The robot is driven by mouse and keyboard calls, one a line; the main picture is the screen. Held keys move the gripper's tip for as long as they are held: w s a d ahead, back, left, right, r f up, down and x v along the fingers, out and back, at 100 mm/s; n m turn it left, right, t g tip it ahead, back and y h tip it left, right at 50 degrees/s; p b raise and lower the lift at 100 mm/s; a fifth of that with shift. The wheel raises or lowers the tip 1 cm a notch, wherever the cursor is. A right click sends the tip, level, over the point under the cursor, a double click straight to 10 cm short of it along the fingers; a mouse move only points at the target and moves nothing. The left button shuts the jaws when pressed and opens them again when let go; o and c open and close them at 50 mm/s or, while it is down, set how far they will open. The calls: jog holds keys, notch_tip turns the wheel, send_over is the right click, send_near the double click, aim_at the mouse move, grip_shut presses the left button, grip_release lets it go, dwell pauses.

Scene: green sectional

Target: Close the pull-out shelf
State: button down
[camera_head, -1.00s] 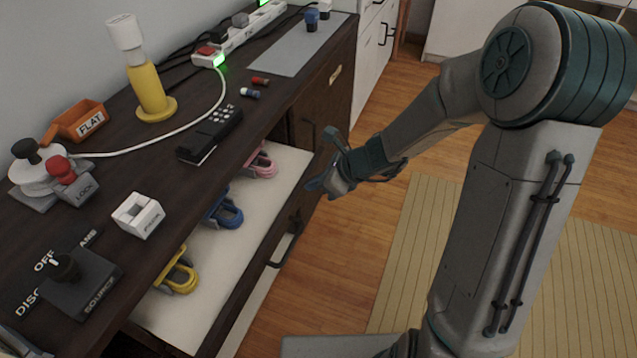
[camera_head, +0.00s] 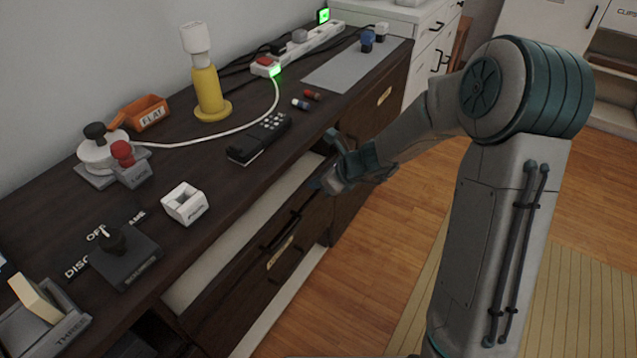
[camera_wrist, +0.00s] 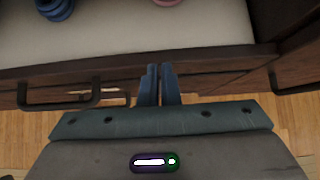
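The pull-out shelf (camera_head: 238,228) shows as a pale strip, partly out from under the dark counter, with a dark front and a handle (camera_head: 281,231). My gripper (camera_head: 322,182) is at the right part of the shelf's front. In the wrist view, my gripper (camera_wrist: 159,72) has its two blue fingers close together, with nothing seen between them. Their tips are at the shelf's dark front edge (camera_wrist: 215,58); contact cannot be told for sure. The pale shelf bottom (camera_wrist: 150,32) carries a blue item (camera_wrist: 55,8) and a pink item (camera_wrist: 167,2).
The counter (camera_head: 235,180) holds a yellow-based lamp (camera_head: 210,95), a black remote-like device (camera_head: 258,138), a white block (camera_head: 184,203), a black switch box (camera_head: 125,255) and a power strip (camera_head: 300,48). Wooden floor (camera_head: 355,285) is free in front of the counter.

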jog(key=shift+a, duration=0.15)
jog(key=s+d+f+p+v, duration=0.15)
jog(key=p+v, duration=0.25)
jog(key=v, duration=0.9)
jog(key=s+d+r+n+h+p, duration=0.2)
jog(key=s+r+n+p, duration=0.4)
jog(key=r, duration=0.5)
jog(key=s+d+r+n+g+h+p, duration=0.1)
jog(key=s+d+r+n+h+p, duration=0.1)
jog(key=s+r+n+p, duration=0.5)
jog(key=s+d+r+n+g+h+p, duration=0.1)
jog(key=s+r+n+p, duration=0.6)
jog(key=r, duration=0.8)
jog(key=d+n+h+p, duration=0.1)
jog(key=n+h+p, duration=0.1)
jog(key=n+p, duration=0.1)
jog(key=shift+d+n+h, duration=0.3)
jog(key=shift+n, duration=0.3)
jog(key=shift+s, duration=0.1)
